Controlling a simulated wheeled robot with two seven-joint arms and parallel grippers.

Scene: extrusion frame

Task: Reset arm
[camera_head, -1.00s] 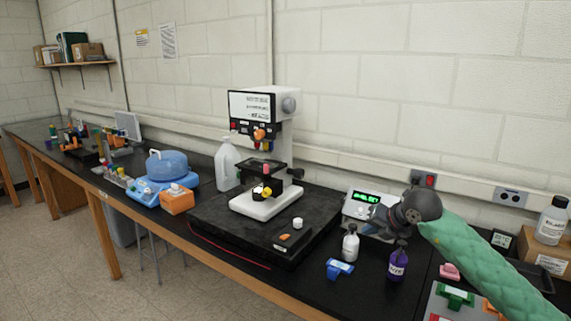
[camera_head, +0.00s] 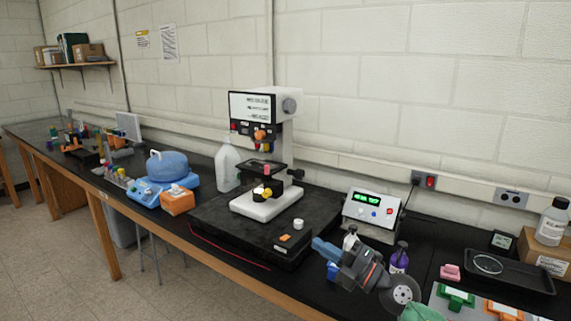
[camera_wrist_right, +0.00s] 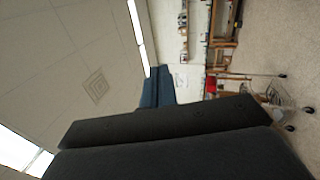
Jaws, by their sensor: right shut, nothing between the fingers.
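My right gripper (camera_head: 322,247) is in the head view, in front of the bench's right half, with its fingers pointing left. It is shut and empty. Its closed blue-grey fingers also show in the right wrist view (camera_wrist_right: 157,90), with the ceiling and floor of the room behind them. The gripper partly hides a white bottle (camera_head: 350,240), a purple bottle (camera_head: 399,258) and a blue item (camera_head: 332,271) on the bench. My left gripper is not in view.
A microscope (camera_head: 262,105) stands on a black slab (camera_head: 215,228) left of the gripper. A box with a green display (camera_head: 370,212) stands behind it. A black tray (camera_head: 520,275) lies at right. The floor (camera_head: 65,265) at left is clear.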

